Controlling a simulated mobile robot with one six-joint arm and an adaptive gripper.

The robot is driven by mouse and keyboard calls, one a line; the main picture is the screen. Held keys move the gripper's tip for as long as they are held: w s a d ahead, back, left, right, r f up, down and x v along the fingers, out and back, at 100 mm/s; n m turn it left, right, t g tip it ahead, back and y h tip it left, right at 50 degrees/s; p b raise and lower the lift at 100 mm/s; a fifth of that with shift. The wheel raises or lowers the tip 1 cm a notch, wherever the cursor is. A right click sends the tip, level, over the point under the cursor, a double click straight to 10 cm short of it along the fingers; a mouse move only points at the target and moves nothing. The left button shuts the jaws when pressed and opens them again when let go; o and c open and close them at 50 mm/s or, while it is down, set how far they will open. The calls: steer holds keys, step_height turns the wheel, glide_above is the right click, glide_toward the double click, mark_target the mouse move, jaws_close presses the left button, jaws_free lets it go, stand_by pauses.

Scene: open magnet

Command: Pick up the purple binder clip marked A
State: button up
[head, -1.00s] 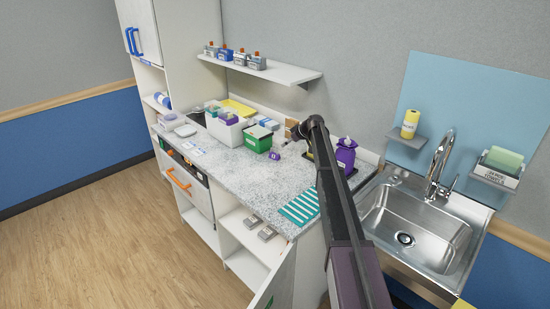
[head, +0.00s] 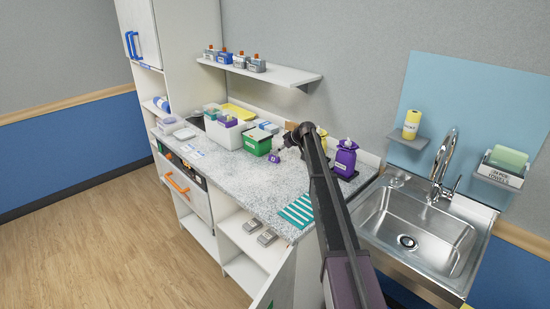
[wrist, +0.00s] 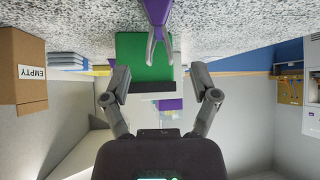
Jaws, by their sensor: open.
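The purple binder clip (head: 273,158) lies on the speckled counter, in front of the green box; its pale mark is too small to read. In the wrist view, which is upside down, the purple clip (wrist: 157,12) is at the top centre, with its grey handles pointing toward my gripper (wrist: 160,80). My gripper is open, its two fingers spread wide with nothing between them. The clip sits slightly off the line between the fingertips, apart from them. In the head view my gripper (head: 285,143) is close to the clip, on its wall side, and partly hidden by my arm.
The green box (head: 257,142) stands just behind the clip, beside a white bin (head: 224,134). Purple (head: 345,158) and yellow bottles stand to the right by the wall. A teal striped mat (head: 299,211) lies near the front edge. A box marked EMPTY (wrist: 22,70) is near my gripper.

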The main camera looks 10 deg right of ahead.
mark_target(274, 155)
steer(key=shift+b+x, duration=1.65)
steer(key=shift+x, duration=0.9)
steer(key=shift+w+r, duration=0.1)
jaws_close()
